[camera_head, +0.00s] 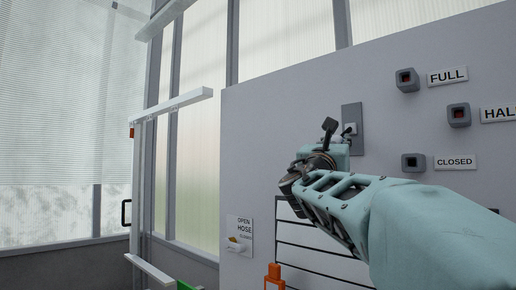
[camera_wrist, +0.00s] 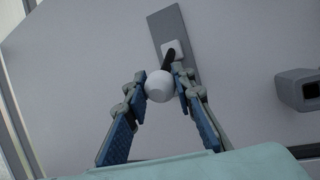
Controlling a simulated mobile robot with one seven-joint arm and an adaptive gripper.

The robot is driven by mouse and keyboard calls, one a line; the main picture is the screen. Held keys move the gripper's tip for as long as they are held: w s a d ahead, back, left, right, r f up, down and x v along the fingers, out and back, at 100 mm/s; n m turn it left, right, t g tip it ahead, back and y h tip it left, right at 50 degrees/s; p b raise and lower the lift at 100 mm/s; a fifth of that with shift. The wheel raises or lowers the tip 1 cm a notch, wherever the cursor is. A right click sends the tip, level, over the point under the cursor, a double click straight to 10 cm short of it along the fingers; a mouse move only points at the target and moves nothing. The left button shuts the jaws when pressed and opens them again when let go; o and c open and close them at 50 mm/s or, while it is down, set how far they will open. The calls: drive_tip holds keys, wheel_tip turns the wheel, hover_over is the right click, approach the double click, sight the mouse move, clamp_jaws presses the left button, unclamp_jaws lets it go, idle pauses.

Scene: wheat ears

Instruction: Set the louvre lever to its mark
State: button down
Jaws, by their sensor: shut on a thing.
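The louvre lever has a tall grey backplate (camera_head: 352,115) on the grey panel, also seen in the wrist view (camera_wrist: 183,27). A dark rod runs from a white pivot block (camera_wrist: 172,50) to a round white knob (camera_wrist: 159,86). My gripper (camera_head: 325,150) is at the plate; in the wrist view its fingers (camera_wrist: 160,80) are shut on the knob from both sides. In the head view the gripper hides the knob. Three marks stand to the right: FULL (camera_head: 447,76) at top, HALF (camera_head: 497,114), partly cut off, and CLOSED (camera_head: 455,162) at bottom.
Small grey boxes stand beside the marks: FULL's (camera_head: 407,80), HALF's (camera_head: 459,115) and CLOSED's (camera_head: 413,162). A hose sign (camera_head: 239,230) and a white board with black lines (camera_head: 305,243) are lower left. An orange object (camera_head: 274,277) is at the bottom.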

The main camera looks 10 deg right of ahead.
drive_tip(key=shift+s+a+r+p, duration=0.15)
drive_tip(key=shift+r, duration=0.65)
drive_tip(key=shift+s+a+r+p, duration=0.1)
drive_tip(key=shift+a+r+p, duration=0.1)
drive_tip(key=shift+r, duration=0.55)
drive_tip(key=shift+s+a+r+p, duration=0.1)
drive_tip(key=shift+s+r+p, duration=0.05)
drive_tip(key=shift+r, duration=0.65)
drive_tip(key=c, duration=1.6)
unclamp_jaws()
drive_tip(key=shift+a, duration=0.1)
drive_tip(key=shift+f, duration=0.15)
drive_tip(key=shift+r, duration=5)
drive_tip(key=shift+w, duration=0.1)
